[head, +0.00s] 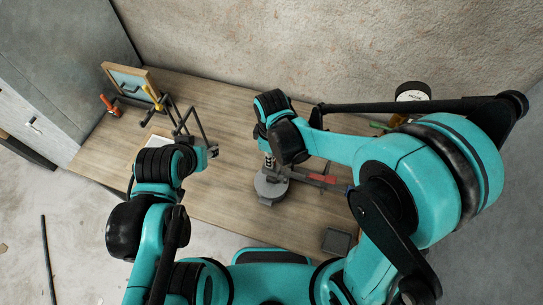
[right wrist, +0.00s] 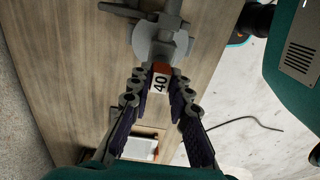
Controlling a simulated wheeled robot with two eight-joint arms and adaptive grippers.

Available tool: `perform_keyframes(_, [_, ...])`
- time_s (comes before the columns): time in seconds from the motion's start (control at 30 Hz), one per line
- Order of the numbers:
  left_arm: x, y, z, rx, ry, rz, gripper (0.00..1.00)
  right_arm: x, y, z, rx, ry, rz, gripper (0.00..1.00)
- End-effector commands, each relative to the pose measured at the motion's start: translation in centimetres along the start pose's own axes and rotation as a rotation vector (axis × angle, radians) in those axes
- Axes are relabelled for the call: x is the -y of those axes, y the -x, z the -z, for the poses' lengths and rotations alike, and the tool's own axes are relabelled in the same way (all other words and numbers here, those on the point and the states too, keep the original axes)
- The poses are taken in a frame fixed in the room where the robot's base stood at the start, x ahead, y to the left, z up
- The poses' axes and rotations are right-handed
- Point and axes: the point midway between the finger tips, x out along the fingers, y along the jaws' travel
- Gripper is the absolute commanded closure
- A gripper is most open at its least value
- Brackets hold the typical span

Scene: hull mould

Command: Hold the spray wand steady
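No spray wand can be clearly made out. A grey fixture (head: 270,188) with a round base stands on the bench; it also shows in the right wrist view (right wrist: 160,38). My right gripper (head: 269,160) is above it, mostly hidden by its own wrist in the head view. In the right wrist view its fingers (right wrist: 160,80) are close on both sides of a small orange and white block marked 40 (right wrist: 160,80), their pads seeming to touch it.
The wooden bench (head: 230,125) has free room in its middle. A red-handled tool (head: 322,178) lies right of the fixture. A wall stands behind.

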Motion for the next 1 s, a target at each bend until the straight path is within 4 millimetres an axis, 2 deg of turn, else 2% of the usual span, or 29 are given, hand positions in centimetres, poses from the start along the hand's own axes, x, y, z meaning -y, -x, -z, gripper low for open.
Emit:
perform_keyframes(0.03, [0.0, 0.0, 0.0, 0.000, 0.000, 0.000, 0.58, 0.0, 0.0, 0.0, 0.000, 0.000, 0.000, 1.00])
perform_keyframes(0.07, [0.0, 0.0, 0.0, 0.000, 0.000, 0.000, 0.58, 0.0, 0.0, 0.0, 0.000, 0.000, 0.000, 0.80])
perform_keyframes(0.1, [0.0, 0.0, 0.0, 0.000, 0.000, 0.000, 0.58, 0.0, 0.0, 0.0, 0.000, 0.000, 0.000, 0.69])
perform_keyframes(0.13, [0.0, 0.0, 0.0, 0.000, 0.000, 0.000, 0.58, 0.0, 0.0, 0.0, 0.000, 0.000, 0.000, 0.61])
perform_keyframes(0.17, [0.0, 0.0, 0.0, 0.000, 0.000, 0.000, 0.58, 0.0, 0.0, 0.0, 0.000, 0.000, 0.000, 0.58])
perform_keyframes(0.43, [0.0, 0.0, 0.0, 0.000, 0.000, 0.000, 0.58, 0.0, 0.0, 0.0, 0.000, 0.000, 0.000, 0.58])
perform_keyframes(0.57, [0.0, 0.0, 0.0, 0.000, 0.000, 0.000, 0.58, 0.0, 0.8, 0.0, 0.000, 0.000, 0.000, 0.58])
perform_keyframes(0.67, [0.0, 0.0, 0.0, 0.000, 0.000, 0.000, 0.58, 0.0, 2.4, 0.0, 0.000, 0.000, 0.000, 0.58])
perform_keyframes(1.0, [0.0, 0.0, 0.0, 0.000, 0.000, 0.000, 0.58, 0.0, 9.4, -0.1, 0.000, 0.000, 0.000, 0.58])
